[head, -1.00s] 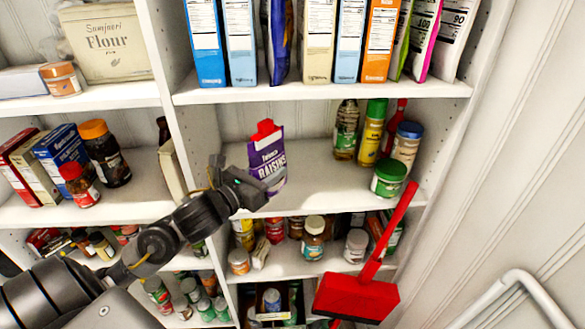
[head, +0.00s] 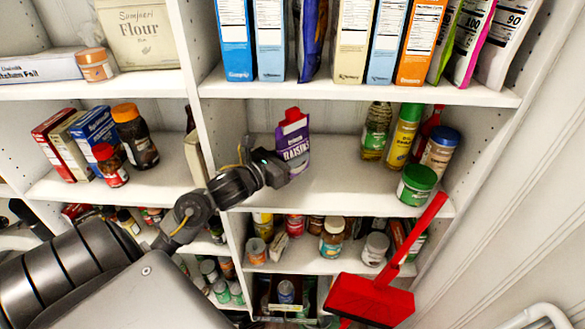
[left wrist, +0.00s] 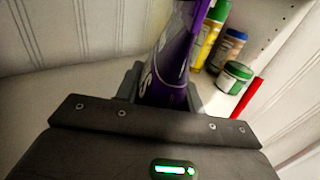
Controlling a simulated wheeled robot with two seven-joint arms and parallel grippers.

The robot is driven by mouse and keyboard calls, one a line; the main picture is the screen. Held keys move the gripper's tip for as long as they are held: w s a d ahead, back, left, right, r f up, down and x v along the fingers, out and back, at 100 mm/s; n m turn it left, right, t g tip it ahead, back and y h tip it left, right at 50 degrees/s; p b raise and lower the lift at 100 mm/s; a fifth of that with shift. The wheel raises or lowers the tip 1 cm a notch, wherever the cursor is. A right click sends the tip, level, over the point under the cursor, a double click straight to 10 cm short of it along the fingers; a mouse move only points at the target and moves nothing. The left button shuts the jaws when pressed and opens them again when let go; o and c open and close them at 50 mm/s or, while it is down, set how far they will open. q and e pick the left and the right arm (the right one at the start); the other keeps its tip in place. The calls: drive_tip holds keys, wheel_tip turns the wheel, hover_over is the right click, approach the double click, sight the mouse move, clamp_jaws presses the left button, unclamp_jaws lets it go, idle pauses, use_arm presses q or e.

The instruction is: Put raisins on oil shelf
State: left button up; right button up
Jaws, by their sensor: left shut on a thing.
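The raisins (head: 293,138) are a purple pouch with a red top, upright in the middle shelf bay of the right-hand section. My left gripper (head: 287,172) is shut on the pouch; in the left wrist view the purple pouch (left wrist: 177,62) stands between the fingers. I cannot tell whether its base touches the shelf. The oil shelf (head: 340,183) has an oil bottle (head: 375,131), a yellow bottle (head: 403,137), a jar with a blue lid (head: 440,150) and a jar with a green lid (head: 416,185) at its right. My right gripper is not in view.
A red brush or dustpan (head: 370,298) with a long handle stands in front of the lower right shelves. Boxes (head: 355,40) fill the shelf above. The shelf between the raisins and the bottles is clear.

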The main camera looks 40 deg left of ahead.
use_arm(q)
wheel_tip(320, 180, down, 4)
drive_tip(key=shift+b, duration=1.1)
drive_tip(key=shift+f, duration=0.35)
drive_tip(key=shift+w, duration=0.15)
drive_tip(key=shift+a+f, duration=0.1)
drive_tip(key=shift+a, duration=0.05)
drive_tip(key=shift+f, duration=0.2)
drive_tip(key=o, duration=1)
drive_tip(key=shift+r, duration=0.1)
drive_tip(key=shift+o, duration=1.2)
